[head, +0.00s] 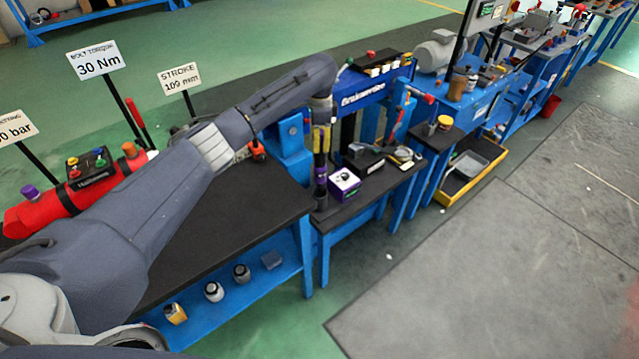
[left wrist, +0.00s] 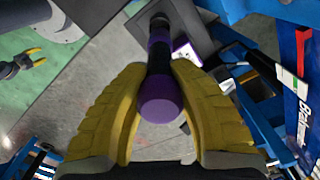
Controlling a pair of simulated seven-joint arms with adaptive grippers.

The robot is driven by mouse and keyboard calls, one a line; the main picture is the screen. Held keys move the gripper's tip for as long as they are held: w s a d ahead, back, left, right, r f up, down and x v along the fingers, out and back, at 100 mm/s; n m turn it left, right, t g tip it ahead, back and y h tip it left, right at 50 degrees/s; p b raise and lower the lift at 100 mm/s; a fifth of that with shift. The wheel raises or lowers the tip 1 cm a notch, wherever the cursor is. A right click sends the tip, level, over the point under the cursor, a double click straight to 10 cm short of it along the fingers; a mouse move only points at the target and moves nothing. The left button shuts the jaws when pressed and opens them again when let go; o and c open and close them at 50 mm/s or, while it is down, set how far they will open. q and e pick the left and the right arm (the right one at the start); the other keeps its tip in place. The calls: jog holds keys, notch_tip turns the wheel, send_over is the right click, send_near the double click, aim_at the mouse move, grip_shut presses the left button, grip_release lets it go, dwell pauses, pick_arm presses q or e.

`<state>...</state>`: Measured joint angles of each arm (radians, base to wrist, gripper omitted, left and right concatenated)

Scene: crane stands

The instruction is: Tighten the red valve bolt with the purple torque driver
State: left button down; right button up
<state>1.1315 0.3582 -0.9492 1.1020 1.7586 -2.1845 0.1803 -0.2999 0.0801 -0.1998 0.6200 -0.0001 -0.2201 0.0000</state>
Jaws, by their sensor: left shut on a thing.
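My left gripper (head: 322,138) points down at the small dark side table. In the left wrist view its yellow fingers (left wrist: 160,110) are shut around the purple torque driver (left wrist: 160,98). The driver (head: 320,178) hangs roughly upright below the gripper, its dark lower end over or at the table's left edge; I cannot tell whether it touches. A red cylinder (head: 42,213) lies at left, with a black block (head: 90,168) bearing small coloured caps, one red (head: 74,174). I cannot tell which is the valve bolt. My right gripper (left wrist: 38,57) shows small in the left wrist view, fingers apart.
A purple-and-white box (head: 344,184) stands close right of the driver. A black tray (head: 365,160) lies behind it. Signs reading 30 Nm (head: 95,60) and STROKE (head: 180,77) stand behind the main bench (head: 215,225). Grey floor mats (head: 490,270) are clear at right.

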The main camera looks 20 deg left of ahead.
pick_arm(q)
jog(key=shift+r, duration=0.9)
